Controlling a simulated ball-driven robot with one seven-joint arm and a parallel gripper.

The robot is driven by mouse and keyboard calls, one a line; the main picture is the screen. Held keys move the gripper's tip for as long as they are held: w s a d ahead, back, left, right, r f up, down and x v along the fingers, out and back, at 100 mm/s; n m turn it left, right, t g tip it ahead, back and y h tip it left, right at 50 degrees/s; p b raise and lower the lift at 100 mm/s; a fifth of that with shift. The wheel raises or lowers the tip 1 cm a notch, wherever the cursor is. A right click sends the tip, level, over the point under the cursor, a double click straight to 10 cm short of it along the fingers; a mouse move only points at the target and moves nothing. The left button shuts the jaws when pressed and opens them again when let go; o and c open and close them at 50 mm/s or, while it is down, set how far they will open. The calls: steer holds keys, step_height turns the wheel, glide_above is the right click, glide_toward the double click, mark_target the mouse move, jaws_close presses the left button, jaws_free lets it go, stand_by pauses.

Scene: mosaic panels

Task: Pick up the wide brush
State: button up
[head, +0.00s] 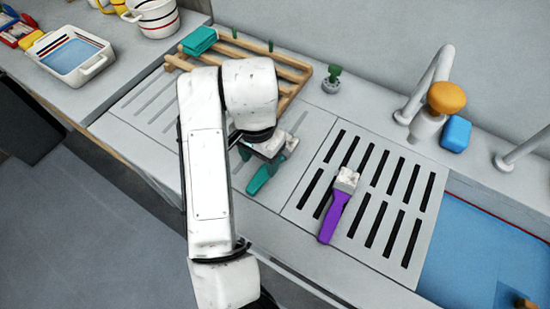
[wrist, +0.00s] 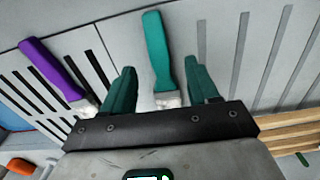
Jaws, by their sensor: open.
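Two brushes are in view; I cannot tell for certain which is the wide one. A purple-handled brush (head: 335,215) with a pale, broad head lies on the slotted panel, right of my gripper. It also shows at left in the wrist view (wrist: 48,62).
A slotted drain panel (head: 300,197) lies right of my arm, beside a blue basin (head: 470,255). A wooden rack (head: 292,73) with a teal block (head: 199,40) stands behind.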

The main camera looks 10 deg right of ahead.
mark_target(264, 172)
steer(key=f, duration=0.3)
steer(key=f+p, duration=0.1)
steer(key=shift+w+d+f, duration=0.2)
steer(key=shift+w+d, duration=0.05)
steer(key=shift+d, duration=0.15)
steer(key=shift+f, duration=0.6)
steer(key=shift+c, duration=0.4)
jaws_close()
